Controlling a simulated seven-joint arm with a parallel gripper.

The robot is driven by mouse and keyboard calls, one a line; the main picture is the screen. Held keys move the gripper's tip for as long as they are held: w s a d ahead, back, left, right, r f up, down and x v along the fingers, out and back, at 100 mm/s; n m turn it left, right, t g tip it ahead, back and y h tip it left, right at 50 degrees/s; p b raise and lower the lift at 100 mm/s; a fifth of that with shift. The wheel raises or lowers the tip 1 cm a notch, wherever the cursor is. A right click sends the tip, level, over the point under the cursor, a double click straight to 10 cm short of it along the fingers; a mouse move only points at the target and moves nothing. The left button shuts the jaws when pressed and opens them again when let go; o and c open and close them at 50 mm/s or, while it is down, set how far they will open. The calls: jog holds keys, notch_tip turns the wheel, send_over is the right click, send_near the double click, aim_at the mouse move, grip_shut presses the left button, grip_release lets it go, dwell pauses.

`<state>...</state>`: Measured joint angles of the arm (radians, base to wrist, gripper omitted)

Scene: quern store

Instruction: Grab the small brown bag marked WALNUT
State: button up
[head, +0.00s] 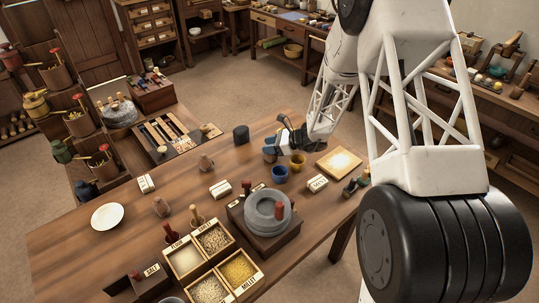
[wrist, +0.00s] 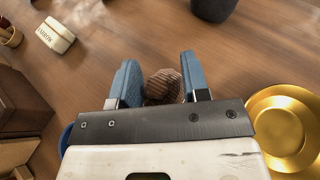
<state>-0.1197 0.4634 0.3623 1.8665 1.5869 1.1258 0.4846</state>
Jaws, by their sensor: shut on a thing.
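My gripper (head: 272,150) is over the far right part of the table, by the blue and yellow cups. In the wrist view its two blue fingers (wrist: 160,80) are shut on a small brown, ribbed, rounded thing (wrist: 163,86), which looks like the gathered top of a small brown bag. No marking on it can be read, and its lower part is hidden. Two other small brown bags stand apart on the table, one near the middle (head: 205,163) and one further left and nearer (head: 162,207). Their markings are not legible either.
A grey quern (head: 267,208), labelled grain boxes (head: 240,270) and a white plate (head: 107,216) are nearer. Bare wood lies left of the gripper.

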jog(key=shift+s+f, duration=0.2)
jog(key=shift+r, duration=0.5)
grip_shut()
jog(key=shift+w+r, duration=0.15)
jog(key=shift+r, duration=4.4)
